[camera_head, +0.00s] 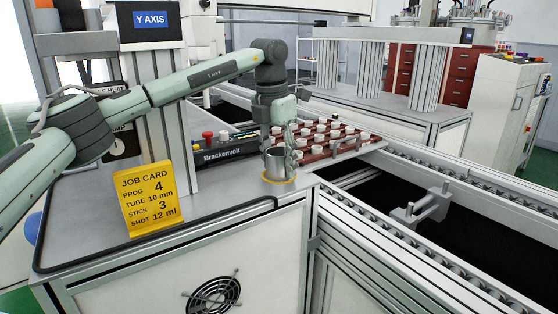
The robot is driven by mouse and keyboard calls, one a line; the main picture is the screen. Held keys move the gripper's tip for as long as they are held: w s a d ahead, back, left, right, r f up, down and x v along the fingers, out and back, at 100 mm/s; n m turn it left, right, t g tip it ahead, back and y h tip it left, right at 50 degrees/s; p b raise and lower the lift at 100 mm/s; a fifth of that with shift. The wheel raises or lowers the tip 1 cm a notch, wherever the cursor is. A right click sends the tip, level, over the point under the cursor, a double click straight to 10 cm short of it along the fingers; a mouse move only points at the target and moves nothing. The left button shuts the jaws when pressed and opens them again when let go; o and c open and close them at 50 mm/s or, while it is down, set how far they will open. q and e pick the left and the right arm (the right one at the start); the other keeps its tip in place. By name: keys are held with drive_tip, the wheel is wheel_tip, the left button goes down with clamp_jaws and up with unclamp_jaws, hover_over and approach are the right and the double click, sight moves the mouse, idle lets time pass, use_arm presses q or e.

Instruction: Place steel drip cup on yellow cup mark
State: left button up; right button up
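The steel drip cup (275,163), a small grey metal cup, is upright over the yellow cup mark (279,181) near the bench corner. Only the front rim of the mark shows below it, and I cannot tell whether the cup's base touches it. My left gripper (288,150) points down from above, with its fingers at the cup's right side and rim. The fingers overlap the cup, and I cannot tell whether they are clamped on it or just apart. My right gripper is not in view.
A yellow job card (150,198) stands on the bench to the left. A black Brackenvolt box (228,152) lies just behind the cup. A red tray (341,152) with several white-topped pieces is behind right. A conveyor (400,236) runs along the right.

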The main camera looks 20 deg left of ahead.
use_arm(q)
drive_tip(key=o, duration=0.3)
drive_tip(key=shift+o, duration=0.2)
wheel_tip(320, 180, up, 12)
drive_tip(key=s, duration=0.1)
drive_tip(key=shift+s+a+r, duration=0.15)
drive_tip(key=shift+a, duration=0.15)
idle(0.5)
idle(0.5)
